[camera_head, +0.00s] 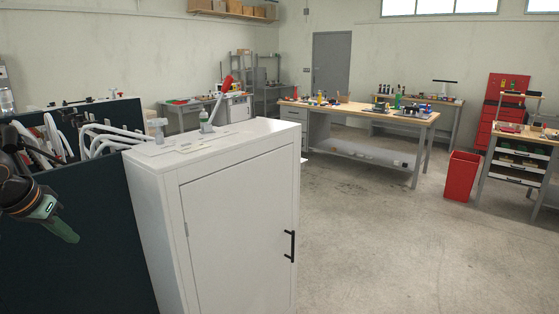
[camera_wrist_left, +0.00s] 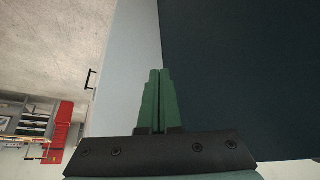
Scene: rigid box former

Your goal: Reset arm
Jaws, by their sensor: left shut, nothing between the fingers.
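My left gripper (camera_head: 66,232) shows at the left edge of the head view, in front of a dark panel (camera_head: 100,240). Its green fingers are together with nothing between them. In the left wrist view the two green fingers (camera_wrist_left: 158,78) lie side by side, shut, against the line between the white cabinet and the dark panel. My right gripper is in neither view.
A white cabinet (camera_head: 240,215) with a black handle stands right of the dark panel. White tubes (camera_head: 105,137) rise behind the panel. Open concrete floor (camera_head: 385,250) lies to the right, with a red bin (camera_head: 460,176) and workbenches (camera_head: 360,112) further back.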

